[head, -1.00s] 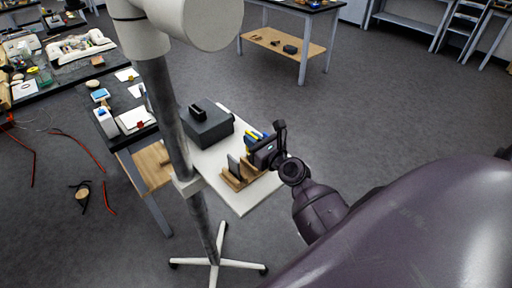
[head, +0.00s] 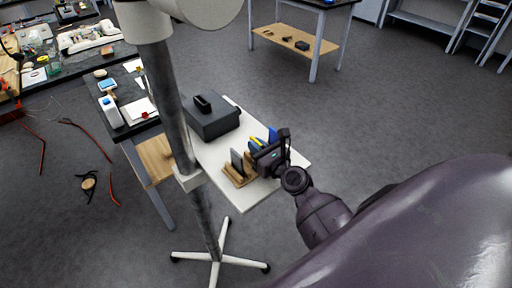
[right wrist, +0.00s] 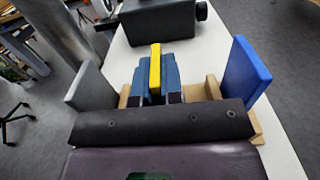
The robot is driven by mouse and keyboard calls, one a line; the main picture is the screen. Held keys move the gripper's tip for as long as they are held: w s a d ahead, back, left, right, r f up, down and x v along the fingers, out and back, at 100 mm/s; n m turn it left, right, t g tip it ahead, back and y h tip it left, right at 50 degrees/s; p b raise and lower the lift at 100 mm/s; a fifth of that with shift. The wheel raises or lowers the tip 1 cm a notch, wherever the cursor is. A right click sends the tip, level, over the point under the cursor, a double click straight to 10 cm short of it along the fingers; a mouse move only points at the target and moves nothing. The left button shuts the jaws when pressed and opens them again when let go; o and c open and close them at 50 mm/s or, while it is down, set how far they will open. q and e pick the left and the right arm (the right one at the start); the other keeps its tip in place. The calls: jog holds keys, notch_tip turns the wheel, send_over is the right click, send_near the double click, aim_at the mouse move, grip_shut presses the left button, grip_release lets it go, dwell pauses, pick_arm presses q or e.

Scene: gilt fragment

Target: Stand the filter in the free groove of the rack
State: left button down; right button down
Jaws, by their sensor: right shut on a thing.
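The filter is probably the yellow plate (right wrist: 155,72), upright between the blue-grey fingers of my right gripper (right wrist: 156,78). In the head view, my right gripper (head: 270,158) is over the wooden rack (head: 238,181) and yellow shows just beside it. The rack also shows in the right wrist view (right wrist: 211,90). A grey plate (right wrist: 90,86) stands at its left end and a blue plate (right wrist: 246,72) at its right end, with the yellow plate between them. The yellow plate's lower edge is hidden, so I cannot tell if it sits in a groove. My left gripper is out of view.
The rack stands on a white tabletop (head: 213,157). A dark grey box (head: 212,121) sits behind it. A grey pole (head: 172,115) with a star-shaped foot rises left of the rack. A black workbench with small items is further left. Floor to the right is clear.

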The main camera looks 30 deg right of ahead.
jog(key=shift+f, duration=0.1)
jog(key=c, duration=1.3)
grip_release()
jog(key=shift+o, duration=0.2)
jog(key=shift+r, duration=0.25)
jog(key=shift+s+d+f, duration=0.1)
jog(key=shift+s, duration=0.3)
jog(key=s, duration=0.3)
jog(key=s+b, duration=0.1)
jog(key=s, duration=0.5)
jog(key=shift+s+d+b, duration=0.3)
jog(key=shift+d+b, duration=0.05)
jog(key=shift+b, duration=0.05)
jog(key=shift+s, duration=0.8)
